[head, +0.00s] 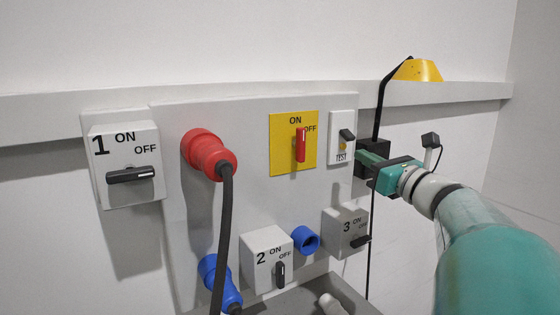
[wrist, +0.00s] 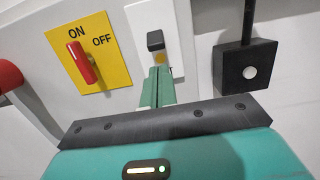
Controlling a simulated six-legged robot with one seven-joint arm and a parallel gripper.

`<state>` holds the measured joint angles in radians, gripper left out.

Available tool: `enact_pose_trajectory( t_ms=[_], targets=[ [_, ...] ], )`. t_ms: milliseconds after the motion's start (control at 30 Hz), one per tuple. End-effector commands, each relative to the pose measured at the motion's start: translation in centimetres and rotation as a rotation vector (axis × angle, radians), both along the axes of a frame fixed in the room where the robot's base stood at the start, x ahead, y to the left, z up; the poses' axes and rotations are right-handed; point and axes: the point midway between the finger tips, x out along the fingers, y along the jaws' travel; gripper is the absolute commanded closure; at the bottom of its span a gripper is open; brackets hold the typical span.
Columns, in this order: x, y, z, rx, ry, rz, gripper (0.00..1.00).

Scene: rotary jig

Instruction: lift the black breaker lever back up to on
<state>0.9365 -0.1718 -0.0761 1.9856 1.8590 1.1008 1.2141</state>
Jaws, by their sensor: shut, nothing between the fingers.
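The black breaker lever (head: 347,134) sits on a narrow white plate (head: 336,122) at the right of the grey panel, above a small yellow button and the word TEST. In the wrist view the lever (wrist: 155,41) is a short dark block sticking out from the plate; I cannot tell for sure whether it is up or down. My gripper (head: 361,156) is just right of the plate in the head view, its green fingers shut and empty. In the wrist view the fingertips (wrist: 158,72) are just below the lever, partly covering the TEST label; contact with the lever is unclear.
A red switch (head: 300,145) on a yellow plate is left of the breaker. A black lamp base (wrist: 246,73) with a stem is close on the right. A red plug (head: 209,154) with cable, blue sockets and numbered switch boxes fill the rest of the panel.

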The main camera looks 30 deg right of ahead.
Motion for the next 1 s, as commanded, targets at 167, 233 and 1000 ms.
enact_pose_trajectory(
  t_ms=[167, 233, 1000],
  targets=[
    [2.6, 0.2, 0.4, 0.000, 0.000, 0.000, 1.00],
    [3.2, 0.2, 0.5, 0.001, 0.000, 0.000, 1.00],
    [3.3, 0.2, 0.9, -0.003, 0.053, 0.000, 1.00]
  ],
)
